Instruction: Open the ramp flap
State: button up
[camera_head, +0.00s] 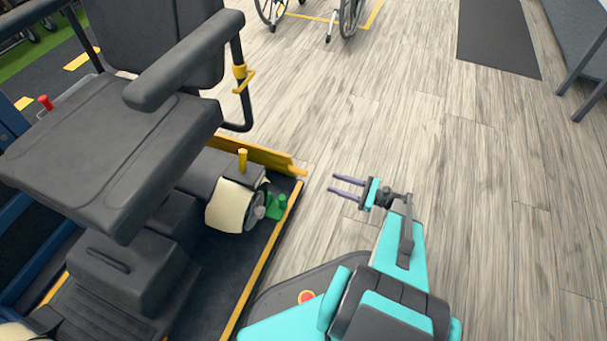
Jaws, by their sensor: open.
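A yellow upright board (262,156) runs along the far edge of the dark platform (262,238) under the scooter. It looks like the ramp flap, standing raised, and its left part is hidden behind the scooter. My gripper (332,184) is open and empty, with two thin dark fingers pointing left. It is over the wooden floor, to the right of the board's right end and apart from it.
A black scooter (110,160) with seat and armrest stands on the platform. A green chock (276,207) sits by its wheel (236,207). A wheelchair (350,15) is at the top. A dark mat (498,38) lies at upper right. The middle floor is clear.

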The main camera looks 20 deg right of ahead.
aim_at(304, 173)
jog(key=shift+b+x, duration=2.35)
jog(key=shift+x, duration=4.5)
grip_shut()
jog(key=shift+a, duration=0.2)
jog(key=shift+d, duration=0.15)
